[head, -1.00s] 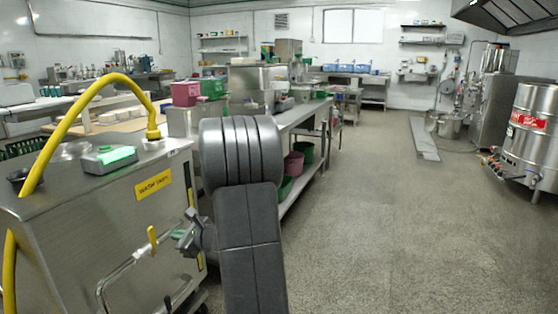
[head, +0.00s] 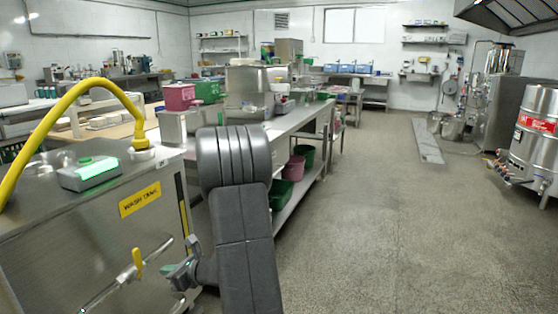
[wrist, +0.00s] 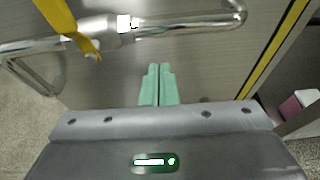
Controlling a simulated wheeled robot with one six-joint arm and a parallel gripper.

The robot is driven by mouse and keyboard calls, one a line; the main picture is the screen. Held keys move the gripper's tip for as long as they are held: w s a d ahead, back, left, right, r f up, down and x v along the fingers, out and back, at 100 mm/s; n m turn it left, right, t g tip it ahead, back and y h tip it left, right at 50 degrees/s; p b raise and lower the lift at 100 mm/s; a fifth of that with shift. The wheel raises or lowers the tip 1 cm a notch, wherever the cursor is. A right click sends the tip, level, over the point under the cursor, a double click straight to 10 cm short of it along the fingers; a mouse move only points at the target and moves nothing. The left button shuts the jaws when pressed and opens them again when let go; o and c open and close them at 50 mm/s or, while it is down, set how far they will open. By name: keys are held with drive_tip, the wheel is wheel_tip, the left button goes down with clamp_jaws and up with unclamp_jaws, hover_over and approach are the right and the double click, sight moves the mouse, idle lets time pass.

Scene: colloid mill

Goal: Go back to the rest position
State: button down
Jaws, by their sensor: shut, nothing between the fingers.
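My gripper (wrist: 158,84) shows in the wrist view with its two green fingers side by side, shut and empty. In the head view my gripper (head: 172,273) is low at the left of my dark grey arm, in front of the steel wash tank (head: 70,235). A steel pipe (wrist: 170,25) with a yellow valve handle (wrist: 75,30) runs across the tank front, beyond the fingertips in the wrist view. The yellow handle (head: 138,262) stands left of my gripper in the head view. I cannot tell the exact gap between fingers and pipe.
A yellow hose (head: 75,95) arches over the tank top, beside a grey box with a green display (head: 90,172). A long steel bench (head: 300,118) stands behind my arm. Buckets sit on its lower shelf. The floor (head: 390,220) to the right is clear.

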drive_tip(key=s+d+f+p, duration=0.1)
drive_tip(key=s+d+p, duration=0.1)
drive_tip(key=d, duration=0.4)
drive_tip(key=shift+s+d+f, duration=0.3)
drive_tip(key=shift+s, duration=0.15)
